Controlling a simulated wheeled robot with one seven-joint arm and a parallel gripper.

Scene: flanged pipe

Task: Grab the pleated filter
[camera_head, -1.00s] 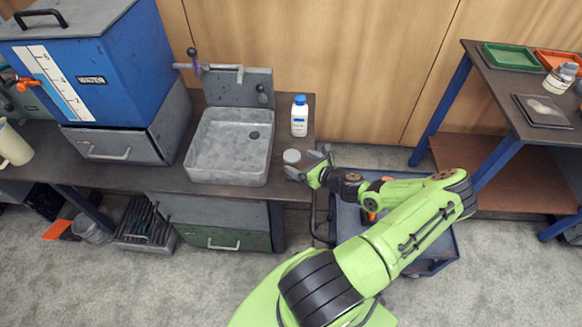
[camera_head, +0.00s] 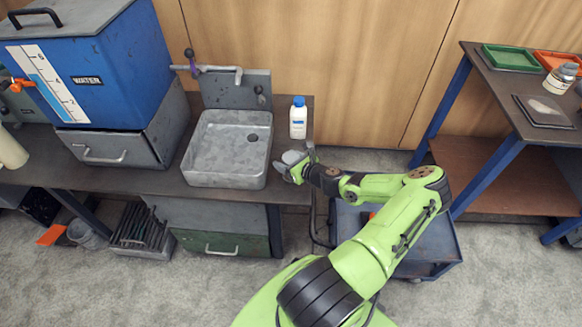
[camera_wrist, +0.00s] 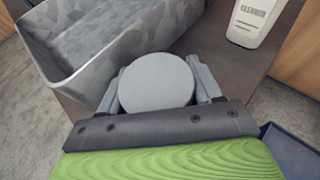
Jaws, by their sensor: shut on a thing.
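The pleated filter appears to be the pale grey round piece (camera_wrist: 156,82) in the wrist view; only its flat top shows, so I cannot make out pleats. It also shows in the head view (camera_head: 291,157), on the bench just right of the sink. My gripper (camera_head: 292,168) is around it at the bench's right end. In the wrist view my gripper (camera_wrist: 158,88) has one finger on each side of the round piece and is shut on it. The lower part of the piece is hidden by the gripper body.
The grey sink (camera_head: 226,181) stands close on the left. A white bottle with a blue cap (camera_head: 298,118) stands behind. The blue water tank (camera_head: 95,65) is farther left. A cart (camera_head: 430,247) is below my arm, and a side table (camera_head: 500,85) is at right.

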